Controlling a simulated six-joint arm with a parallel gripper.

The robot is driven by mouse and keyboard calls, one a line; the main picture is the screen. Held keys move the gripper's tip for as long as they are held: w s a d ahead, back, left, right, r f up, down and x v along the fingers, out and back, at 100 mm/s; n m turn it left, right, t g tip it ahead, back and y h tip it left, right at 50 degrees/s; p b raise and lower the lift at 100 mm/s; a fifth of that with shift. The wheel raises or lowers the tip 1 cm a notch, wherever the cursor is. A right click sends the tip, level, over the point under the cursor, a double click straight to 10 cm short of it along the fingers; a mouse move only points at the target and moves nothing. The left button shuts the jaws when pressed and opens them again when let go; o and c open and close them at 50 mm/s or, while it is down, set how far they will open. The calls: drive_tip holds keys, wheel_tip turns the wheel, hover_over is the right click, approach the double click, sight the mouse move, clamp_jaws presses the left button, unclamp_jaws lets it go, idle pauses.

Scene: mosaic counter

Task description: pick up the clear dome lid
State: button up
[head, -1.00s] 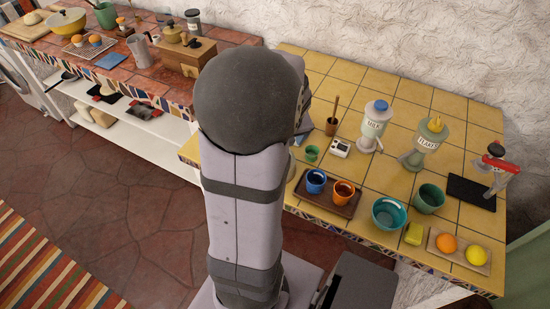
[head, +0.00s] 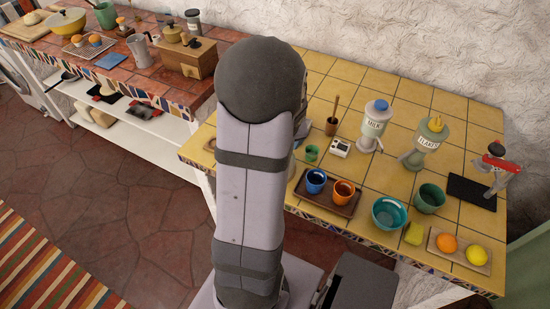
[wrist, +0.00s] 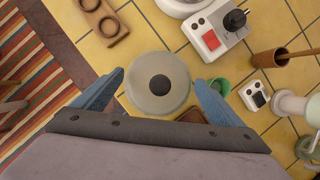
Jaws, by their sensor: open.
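The clear dome lid (wrist: 158,86) shows from above in the wrist view as a pale, see-through round with a dark knob at its centre. It is over the yellow tiled counter. My gripper (wrist: 159,77) is open, with one blue finger to the left of the lid and the other to the right. Neither finger visibly touches it, and the height between them cannot be told. In the head view my own arm hides my gripper and most or all of the lid.
A small green cup (wrist: 220,87) sits close by the right finger. A brown tray (head: 326,198) holds blue and orange cups. A white device with a red button (wrist: 212,40), a wooden two-hole holder (wrist: 103,20) and a wooden cup with a stick (wrist: 266,58) stand around.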

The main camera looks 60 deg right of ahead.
drive_tip(key=shift+s+a, duration=0.1)
drive_tip(key=shift+a, duration=0.15)
drive_tip(key=c, duration=1.5)
drive_tip(key=shift+s+a+f, duration=0.1)
drive_tip(key=shift+s+f, duration=0.05)
drive_tip(key=shift+f, duration=0.05)
clamp_jaws()
drive_tip(key=shift+r, duration=0.1)
drive_tip(key=r, duration=0.3)
drive_tip(key=r+p, duration=0.1)
drive_tip(key=r, duration=0.6)
drive_tip(key=shift+w+d+r, duration=0.15)
drive_tip(key=shift+w+d, duration=0.1)
drive_tip(key=shift+d, duration=0.05)
drive_tip(key=w+d+r+p, duration=0.3)
drive_tip(key=w+d+p, duration=0.5)
drive_tip(key=w+d, duration=0.5)
drive_tip(key=d, duration=0.4)
drive_tip(key=shift+w+d, duration=0.25)
drive_tip(key=shift+d, duration=0.05)
